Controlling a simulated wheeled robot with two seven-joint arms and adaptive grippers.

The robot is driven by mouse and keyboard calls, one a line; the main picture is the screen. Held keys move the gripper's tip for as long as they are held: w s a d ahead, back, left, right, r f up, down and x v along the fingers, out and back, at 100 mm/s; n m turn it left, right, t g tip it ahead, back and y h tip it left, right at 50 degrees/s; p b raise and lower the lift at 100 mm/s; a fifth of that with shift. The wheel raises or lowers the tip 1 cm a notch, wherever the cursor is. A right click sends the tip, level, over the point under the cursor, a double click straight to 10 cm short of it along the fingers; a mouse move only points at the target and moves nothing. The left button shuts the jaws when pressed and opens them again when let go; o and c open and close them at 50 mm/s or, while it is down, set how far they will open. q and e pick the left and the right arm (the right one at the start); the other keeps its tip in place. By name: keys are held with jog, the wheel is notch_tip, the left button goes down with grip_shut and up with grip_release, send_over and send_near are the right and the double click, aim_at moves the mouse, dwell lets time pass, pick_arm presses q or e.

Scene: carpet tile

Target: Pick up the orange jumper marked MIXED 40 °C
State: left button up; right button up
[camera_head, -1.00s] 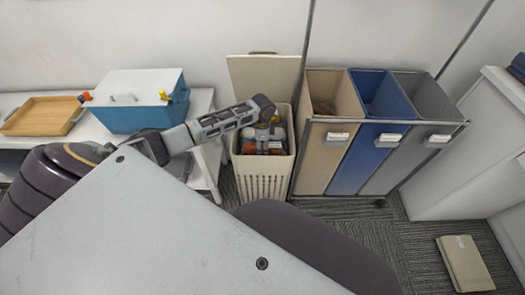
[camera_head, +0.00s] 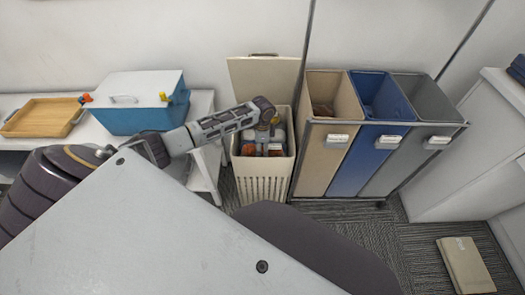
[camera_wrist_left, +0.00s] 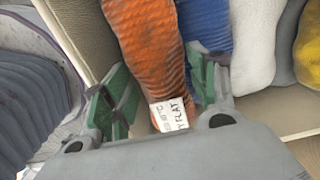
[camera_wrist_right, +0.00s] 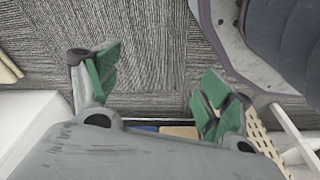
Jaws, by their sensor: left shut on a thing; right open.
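The orange jumper (camera_wrist_left: 148,45) lies in the cream laundry basket (camera_head: 264,190), with a white label (camera_wrist_left: 172,113) on it. The label is only partly legible: "°C" and "FLAT" show. My left gripper (camera_wrist_left: 158,66) reaches down into the basket and is shut on the orange jumper, one green-padded finger on each side of it. In the head view the left gripper (camera_head: 262,149) covers part of the orange cloth. My right gripper (camera_wrist_right: 160,68) is open and empty above the carpet, seen only in the right wrist view.
Blue (camera_wrist_left: 207,20), white (camera_wrist_left: 254,40) and yellow (camera_wrist_left: 309,45) items lie beside the jumper. A beige, a blue (camera_head: 365,145) and a grey bin stand right of the basket. A blue-and-white box (camera_head: 140,105) and wooden tray (camera_head: 42,117) sit on the left bench.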

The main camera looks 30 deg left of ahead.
pick_arm(q)
jog(key=shift+r, duration=0.1)
jog(key=shift+r, duration=0.6)
jog(key=shift+r+p, duration=1.2)
jog(key=shift+r, duration=3.15)
pick_arm(e)
notch_tip(320, 180, down, 6)
jog(key=s+d, duration=0.2)
jog(key=shift+s+d, duration=0.25)
jog(key=shift+d, duration=0.1)
